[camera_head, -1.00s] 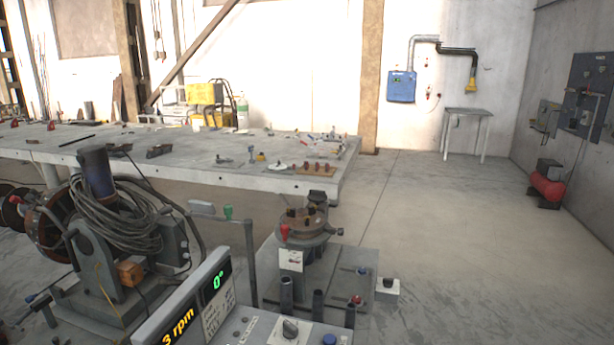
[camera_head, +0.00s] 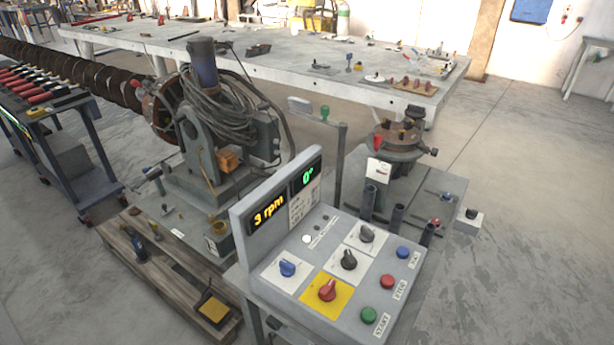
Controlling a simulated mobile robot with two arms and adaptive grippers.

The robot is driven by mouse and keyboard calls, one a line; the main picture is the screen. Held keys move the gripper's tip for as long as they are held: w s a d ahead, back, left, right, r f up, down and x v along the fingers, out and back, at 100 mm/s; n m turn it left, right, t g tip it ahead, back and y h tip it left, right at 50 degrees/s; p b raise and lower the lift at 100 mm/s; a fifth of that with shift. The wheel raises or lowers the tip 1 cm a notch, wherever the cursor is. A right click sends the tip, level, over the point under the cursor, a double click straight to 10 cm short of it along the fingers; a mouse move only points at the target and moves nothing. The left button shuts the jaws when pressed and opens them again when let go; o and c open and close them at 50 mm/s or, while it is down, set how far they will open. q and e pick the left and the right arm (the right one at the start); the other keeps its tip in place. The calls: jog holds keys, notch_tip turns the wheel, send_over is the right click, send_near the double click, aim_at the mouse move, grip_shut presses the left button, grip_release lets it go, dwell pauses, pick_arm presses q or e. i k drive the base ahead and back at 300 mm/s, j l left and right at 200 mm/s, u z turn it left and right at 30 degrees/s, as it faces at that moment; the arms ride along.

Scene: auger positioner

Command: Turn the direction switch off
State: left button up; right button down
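The control panel (camera_head: 350,311) stands low in the middle of the head view, with its sloped face toward me. It carries several rotary switches: a blue knob (camera_head: 288,268) on a white plate, a red knob (camera_head: 327,290) on a yellow plate, and two black knobs (camera_head: 349,260) (camera_head: 366,233) on white plates. The plate markings are too small to read, so I cannot tell which one is the direction switch or its setting. The display (camera_head: 268,214) above the knobs reads "3 rpm" in yellow and "0°" in green. Neither of my grippers is in view.
A green START button (camera_head: 369,315), a red button (camera_head: 387,282) and a blue button (camera_head: 403,252) line the panel's right side. The auger positioner (camera_head: 200,140) stands behind left, a pallet (camera_head: 170,270) at left. A long table (camera_head: 290,55) stands behind. Floor at right is open.

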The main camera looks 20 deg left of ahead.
aim_at(348, 262)
jog(key=l+u, duration=0.95)
jog(key=j, duration=0.1)
